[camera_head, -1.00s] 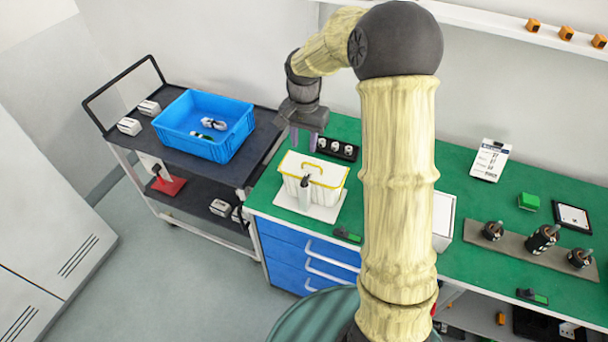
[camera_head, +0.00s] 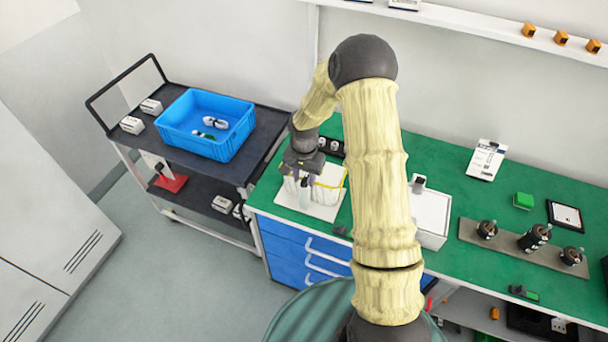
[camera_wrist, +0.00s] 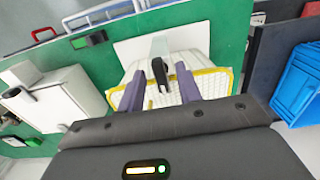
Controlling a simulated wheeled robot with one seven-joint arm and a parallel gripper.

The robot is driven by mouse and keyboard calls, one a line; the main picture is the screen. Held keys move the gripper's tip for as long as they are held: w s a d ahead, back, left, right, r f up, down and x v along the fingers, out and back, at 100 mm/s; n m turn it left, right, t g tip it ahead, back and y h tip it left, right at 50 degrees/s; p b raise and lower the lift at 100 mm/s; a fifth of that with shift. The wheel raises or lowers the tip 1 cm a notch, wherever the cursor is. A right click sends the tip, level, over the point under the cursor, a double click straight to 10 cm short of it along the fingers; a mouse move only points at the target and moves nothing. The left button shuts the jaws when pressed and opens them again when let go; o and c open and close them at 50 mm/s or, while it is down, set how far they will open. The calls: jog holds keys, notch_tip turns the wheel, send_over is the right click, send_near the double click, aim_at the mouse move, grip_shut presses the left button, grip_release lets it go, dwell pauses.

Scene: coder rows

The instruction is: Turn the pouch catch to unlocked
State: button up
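The pouch (camera_head: 329,188) is a white quilted box with yellow trim, standing on a white board (camera_head: 322,211) at the left end of the green bench. It also shows in the wrist view (camera_wrist: 207,86). Its dark catch (camera_wrist: 160,75) is on the side beside a pale grey upright piece (camera_wrist: 159,47). My gripper (camera_head: 302,178) is over the pouch's near-left part and hides some of it. In the wrist view my gripper (camera_wrist: 160,72) is open, with the catch between its two fingers and gaps showing on both sides. Whether the catch is locked I cannot tell.
A cart with a blue bin (camera_head: 207,124) stands left of the bench. A black holder (camera_head: 331,146) is behind the pouch. A white box (camera_head: 430,215) is to its right, partly behind my arm. Motor-like parts on a grey strip (camera_head: 512,240) lie farther right.

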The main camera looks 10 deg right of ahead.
grip_shut()
jog(key=shift+n, duration=0.4)
jog(key=n+b, duration=0.1)
jog(key=n, duration=0.7)
jog(key=shift+d+b, duration=0.15)
jog(key=shift+b, duration=0.25)
jog(key=n, duration=0.4)
jog(key=shift+d+r+n, duration=0.1)
jog(key=shift+n, duration=0.2)
jog(key=n, duration=0.4)
jog(key=shift+w+n+p, duration=0.15)
jog(key=shift+n+p, duration=0.15)
